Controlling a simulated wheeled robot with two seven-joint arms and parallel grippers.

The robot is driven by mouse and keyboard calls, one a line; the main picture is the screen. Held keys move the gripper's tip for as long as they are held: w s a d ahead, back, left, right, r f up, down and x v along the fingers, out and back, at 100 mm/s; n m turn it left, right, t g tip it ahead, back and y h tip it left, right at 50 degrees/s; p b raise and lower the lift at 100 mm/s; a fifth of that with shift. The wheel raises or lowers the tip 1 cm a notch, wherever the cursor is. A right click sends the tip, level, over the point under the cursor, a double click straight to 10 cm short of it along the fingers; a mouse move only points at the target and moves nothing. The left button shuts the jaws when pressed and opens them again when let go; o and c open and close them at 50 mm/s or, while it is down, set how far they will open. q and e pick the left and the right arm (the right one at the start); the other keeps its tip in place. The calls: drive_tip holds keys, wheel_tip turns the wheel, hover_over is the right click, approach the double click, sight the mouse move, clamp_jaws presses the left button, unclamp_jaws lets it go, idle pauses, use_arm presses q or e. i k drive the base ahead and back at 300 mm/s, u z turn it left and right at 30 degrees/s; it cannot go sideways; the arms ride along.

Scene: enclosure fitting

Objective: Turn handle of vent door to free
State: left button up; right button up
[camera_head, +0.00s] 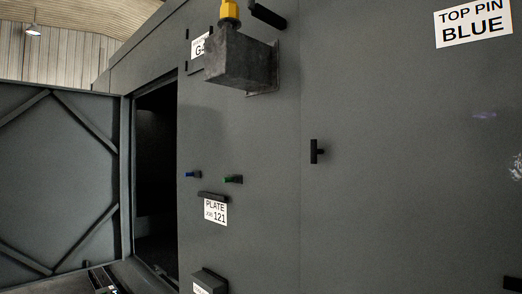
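A small black T-shaped handle (314,152) stands out from the dark grey panel (400,200) right of the middle, its bar upright. No vent door outline shows clearly around it, so I cannot tell whether it is the vent door's handle. A dark piece with pale and blue marks (102,280) pokes in at the bottom left edge; it looks like the end of my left arm, cut off by the frame. Its fingers cannot be made out. My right gripper is not in view. Nothing touches the handle.
A braced door (55,170) stands open at left beside a dark opening (155,190). A grey box (240,62) with a yellow fitting (230,12) juts out above. Blue (193,174) and green (233,179) pins stick out. The panel around the handle is clear.

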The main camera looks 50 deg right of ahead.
sight(314, 151)
drive_tip(key=i, duration=1.25)
drive_tip(key=z, duration=1.95)
